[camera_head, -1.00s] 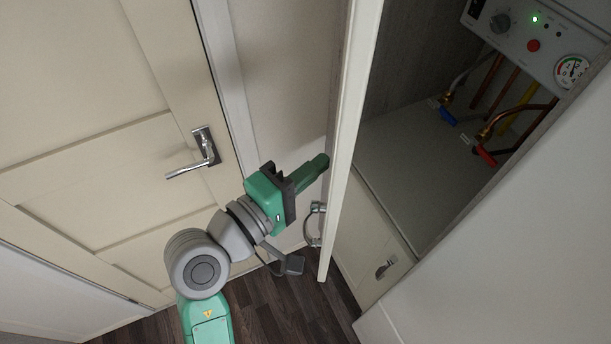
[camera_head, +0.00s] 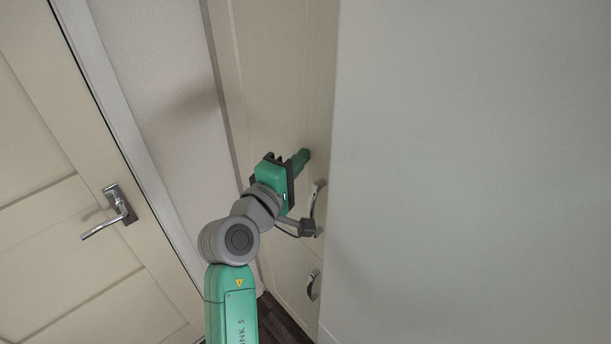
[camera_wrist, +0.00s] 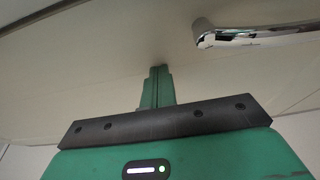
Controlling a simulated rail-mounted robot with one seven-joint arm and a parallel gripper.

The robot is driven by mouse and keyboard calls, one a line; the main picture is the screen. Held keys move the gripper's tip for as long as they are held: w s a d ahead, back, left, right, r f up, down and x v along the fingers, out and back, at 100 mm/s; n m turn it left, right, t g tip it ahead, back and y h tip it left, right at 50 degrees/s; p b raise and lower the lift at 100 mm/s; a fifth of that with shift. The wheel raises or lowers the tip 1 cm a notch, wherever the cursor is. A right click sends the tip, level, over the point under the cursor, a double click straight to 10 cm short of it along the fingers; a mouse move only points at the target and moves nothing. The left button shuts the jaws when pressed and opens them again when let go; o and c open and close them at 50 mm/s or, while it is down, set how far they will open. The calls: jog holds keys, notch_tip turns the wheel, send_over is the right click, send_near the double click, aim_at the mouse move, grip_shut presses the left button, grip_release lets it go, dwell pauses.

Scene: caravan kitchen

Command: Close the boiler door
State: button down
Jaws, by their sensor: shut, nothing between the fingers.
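The boiler door (camera_head: 285,90) is a tall cream panel at the middle of the head view. It stands about in line with the cabinet front, and the boiler inside is hidden. Whether it is fully flush I cannot tell. Its chrome handle (camera_head: 317,205) is on the right side of the panel and also shows in the wrist view (camera_wrist: 250,36). My gripper (camera_head: 304,155) is shut and empty. Its green fingertips are at the door face, just above and left of the handle, and appear to touch the panel.
A lower cupboard handle (camera_head: 313,285) is below the boiler door. A large pale panel (camera_head: 470,180) fills the right side. A cream room door with a lever handle (camera_head: 120,207) is at the left. A little dark floor (camera_head: 280,318) shows at the bottom.

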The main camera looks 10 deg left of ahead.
jog(key=shift+w+d+f, duration=0.3)
jog(key=shift+d+f, duration=0.25)
jog(key=shift+d, duration=0.25)
jog(key=shift+f, duration=0.1)
jog(key=shift+s+a, duration=0.2)
jog(key=a+r+b+v, duration=0.1)
jog(key=b+v, duration=0.1)
jog(key=v, duration=0.6)
jog(key=shift+r, duration=0.2)
jog(key=shift+w+a, duration=0.1)
